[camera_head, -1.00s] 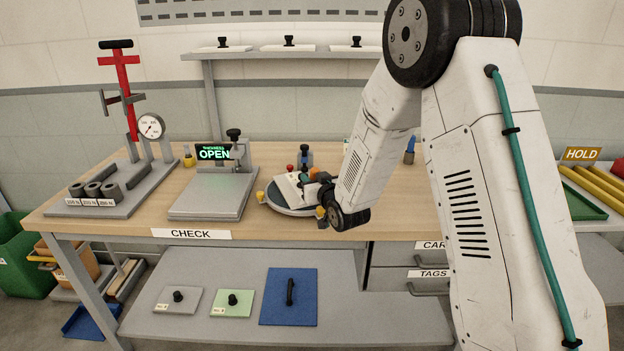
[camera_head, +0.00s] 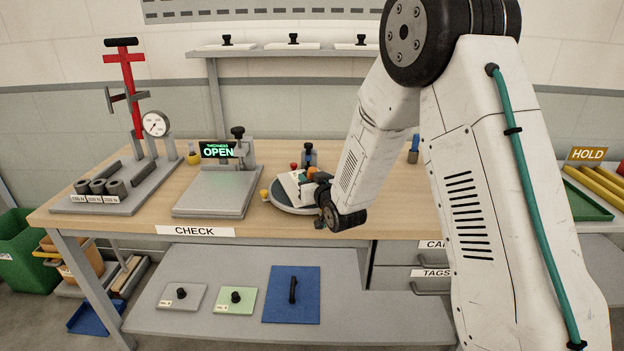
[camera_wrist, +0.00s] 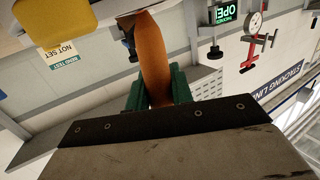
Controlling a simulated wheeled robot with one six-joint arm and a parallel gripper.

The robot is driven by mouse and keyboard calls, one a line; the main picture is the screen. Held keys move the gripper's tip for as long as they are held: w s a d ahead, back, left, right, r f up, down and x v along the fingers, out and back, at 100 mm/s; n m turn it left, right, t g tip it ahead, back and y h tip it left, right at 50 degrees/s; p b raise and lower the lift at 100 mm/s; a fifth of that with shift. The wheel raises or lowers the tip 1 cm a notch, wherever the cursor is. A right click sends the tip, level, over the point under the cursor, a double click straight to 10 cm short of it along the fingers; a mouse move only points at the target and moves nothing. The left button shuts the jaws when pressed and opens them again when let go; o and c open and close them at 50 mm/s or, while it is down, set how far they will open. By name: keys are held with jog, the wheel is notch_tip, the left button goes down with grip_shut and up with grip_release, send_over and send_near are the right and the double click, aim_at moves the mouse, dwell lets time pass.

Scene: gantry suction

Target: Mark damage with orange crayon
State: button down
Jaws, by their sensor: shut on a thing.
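My gripper (camera_wrist: 158,92) has green fingers shut on the orange crayon (camera_wrist: 152,52), whose end points up in the wrist view. In the head view my gripper (camera_head: 308,178) is over a round grey turntable (camera_head: 292,209) on the bench. A white piece (camera_head: 288,186) lies on the turntable, partly behind my gripper. Whether the crayon touches the piece cannot be told. Any damage on the piece is too small to see.
Left of the turntable stands a grey thickness gauge (camera_head: 213,200) with a display (camera_head: 217,150) reading OPEN. A yellow knob (camera_head: 264,195) sits at the turntable's left edge. A dark-topped post (camera_head: 308,154) stands behind it. The bench front (camera_head: 270,226) is clear.

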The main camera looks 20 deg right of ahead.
jog(key=shift+s+a+f, duration=0.15)
jog(key=shift+a, duration=1.3)
notch_tip(320, 180, up, 7)
dwell(0.9)
